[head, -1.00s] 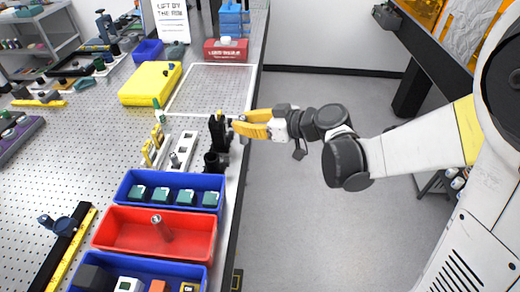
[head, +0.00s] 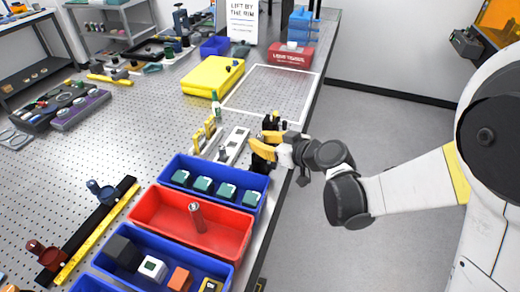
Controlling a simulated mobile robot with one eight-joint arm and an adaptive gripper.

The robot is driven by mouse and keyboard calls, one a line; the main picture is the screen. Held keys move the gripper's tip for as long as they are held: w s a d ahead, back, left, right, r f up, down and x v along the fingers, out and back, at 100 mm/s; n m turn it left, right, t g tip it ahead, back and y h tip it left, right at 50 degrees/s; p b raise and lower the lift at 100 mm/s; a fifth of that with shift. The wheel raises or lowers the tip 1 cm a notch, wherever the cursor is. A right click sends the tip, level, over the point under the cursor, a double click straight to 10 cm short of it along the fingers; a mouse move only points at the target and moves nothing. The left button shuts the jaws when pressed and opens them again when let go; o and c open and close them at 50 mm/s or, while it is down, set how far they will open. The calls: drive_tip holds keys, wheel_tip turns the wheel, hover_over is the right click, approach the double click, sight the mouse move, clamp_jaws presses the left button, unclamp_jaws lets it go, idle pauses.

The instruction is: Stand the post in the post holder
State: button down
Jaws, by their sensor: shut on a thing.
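My gripper (head: 256,146), with yellow fingers, is at the right edge of the perforated bench, just behind the blue bin. It is shut on a small dark thing, mostly hidden by the fingers, so I cannot tell whether it is a post. A black upright part (head: 262,164), which looks like the post holder, is directly below the fingertips. I cannot tell whether they touch. A reddish-grey metal post (head: 198,218) leans in the red bin (head: 150,208), apart from my gripper. Another black fixture (head: 270,123) stands just behind the fingers.
A blue bin (head: 165,163) with several teal blocks is in front of my gripper. White plates with yellow-handled parts (head: 208,133) stand to its left. A white-framed panel (head: 270,90) lies behind, with a yellow case (head: 213,77) beside it. Floor is clear right of the bench.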

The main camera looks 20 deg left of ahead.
drive_tip(key=shift+f+b, duration=0.35)
drive_tip(key=shift+f, duration=0.95)
drive_tip(key=shift+f, duration=0.2)
drive_tip(key=c, duration=1.4)
unclamp_jaws()
drive_tip(key=shift+r, duration=0.1)
drive_tip(key=shift+d+r, duration=0.1)
drive_tip(key=shift+r, duration=0.15)
drive_tip(key=p+v, duration=0.2)
drive_tip(key=v, duration=0.9)
drive_tip(key=shift+s+d+p, duration=0.2)
drive_tip(key=shift+d+p, duration=0.1)
drive_tip(key=shift+p, duration=0.1)
